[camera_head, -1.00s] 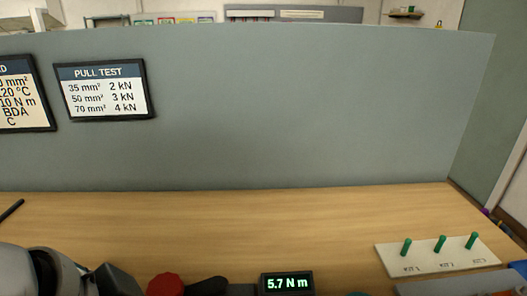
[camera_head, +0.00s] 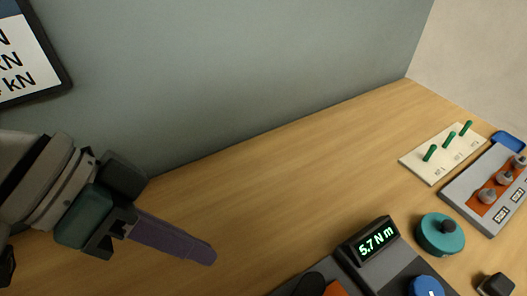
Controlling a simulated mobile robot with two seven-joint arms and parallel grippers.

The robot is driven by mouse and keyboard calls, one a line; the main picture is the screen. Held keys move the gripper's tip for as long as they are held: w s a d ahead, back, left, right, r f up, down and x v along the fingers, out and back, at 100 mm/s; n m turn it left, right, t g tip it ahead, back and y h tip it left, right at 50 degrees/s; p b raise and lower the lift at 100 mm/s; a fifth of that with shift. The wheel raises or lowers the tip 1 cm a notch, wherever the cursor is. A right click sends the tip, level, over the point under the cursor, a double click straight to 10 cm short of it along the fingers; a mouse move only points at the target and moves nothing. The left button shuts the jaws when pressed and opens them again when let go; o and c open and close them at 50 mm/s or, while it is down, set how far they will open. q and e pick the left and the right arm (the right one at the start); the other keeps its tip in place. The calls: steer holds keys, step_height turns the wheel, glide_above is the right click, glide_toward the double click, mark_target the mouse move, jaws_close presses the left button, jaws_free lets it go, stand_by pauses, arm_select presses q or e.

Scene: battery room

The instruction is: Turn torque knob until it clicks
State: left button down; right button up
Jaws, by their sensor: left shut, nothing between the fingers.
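A blue knob (camera_head: 427,287) with a white mark sits on a dark grey unit at the bottom edge, partly cut off. Beside it, a small display (camera_head: 371,242) reads 5.7 N m in green. My left gripper (camera_head: 118,226) is at the left, shut, well left of the knob and not touching it. A long purple bar-like piece (camera_head: 175,238) extends right from its jaws; I cannot tell whether it is part of the gripper or lies behind it. My right gripper is not in view.
A teal disc (camera_head: 440,234) with a black knob stands right of the display. Behind are a white board (camera_head: 441,166) with green pegs and a grey tray (camera_head: 470,207) with an orange inset. A grey panel (camera_head: 250,70) closes the back. The middle bench top (camera_head: 270,190) is clear.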

mark_target(312, 284)
arm_select(q)
steer(key=x, duration=0.3)
steer(key=b+x, duration=0.1)
steer(key=x, duration=0.5)
steer(key=shift+w+a+f, duration=0.25)
steer(key=shift+w+f, duration=0.05)
steer(key=shift+w, duration=0.15)
steer(key=d, duration=0.1)
steer(key=s+d+p, duration=0.1)
steer(key=d, duration=0.1)
steer(key=shift+s, duration=0.3)
steer(key=shift+s+d+p, duration=0.2)
steer(key=shift+d+p, duration=0.1)
